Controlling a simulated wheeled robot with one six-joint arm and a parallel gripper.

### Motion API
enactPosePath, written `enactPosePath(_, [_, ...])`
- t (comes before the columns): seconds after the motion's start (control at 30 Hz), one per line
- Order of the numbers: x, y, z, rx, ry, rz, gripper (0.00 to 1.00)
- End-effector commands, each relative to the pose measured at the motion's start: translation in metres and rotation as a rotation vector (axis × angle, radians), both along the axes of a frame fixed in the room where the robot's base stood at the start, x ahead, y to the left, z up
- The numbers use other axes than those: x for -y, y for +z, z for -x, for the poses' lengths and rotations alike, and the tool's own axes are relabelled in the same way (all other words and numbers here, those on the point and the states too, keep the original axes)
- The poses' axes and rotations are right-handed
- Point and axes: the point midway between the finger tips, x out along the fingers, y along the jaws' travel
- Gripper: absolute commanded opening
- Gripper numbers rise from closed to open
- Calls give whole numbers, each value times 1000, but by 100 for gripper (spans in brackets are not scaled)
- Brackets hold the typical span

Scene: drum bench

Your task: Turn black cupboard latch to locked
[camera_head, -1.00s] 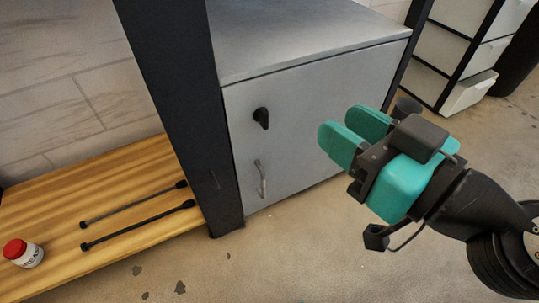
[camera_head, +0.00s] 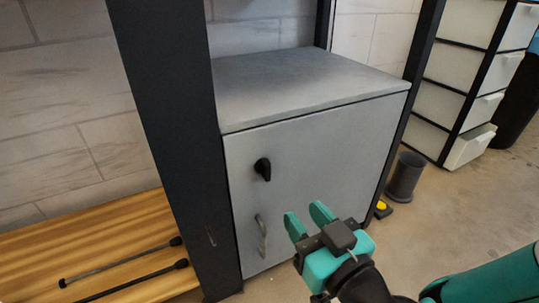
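The black latch (camera_head: 263,169) is a small knob on the upper left of the grey cupboard door (camera_head: 330,160). My teal gripper (camera_head: 306,220) is in front of the lower door, to the right of the handle and below the latch. Its two fingers are apart with nothing visible between them. It appears clear of the latch.
A dark post (camera_head: 170,130) stands left of the cupboard. A low wooden shelf (camera_head: 120,225) with two dark rods lies at left. A grey bin (camera_head: 405,177) and a yellow-and-black object (camera_head: 382,208) stand on the floor at right, near white drawers (camera_head: 455,85).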

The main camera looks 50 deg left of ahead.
Motion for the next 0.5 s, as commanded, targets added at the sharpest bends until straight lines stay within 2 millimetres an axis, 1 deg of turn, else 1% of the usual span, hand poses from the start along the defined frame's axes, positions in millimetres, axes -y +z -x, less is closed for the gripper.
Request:
enactPosePath(0.03, [-5,8,0,-1,1,2,38])
enactPosePath(0.13, [-16,7,-2,2,2,1,38])
enactPosePath(0.3, [-42,9,-8,4,2,-2,38])
enactPosePath(0.37, [-49,4,-8,4,5,0,38])
enactPosePath(0.5, [-68,5,-13,5,4,-2,38])
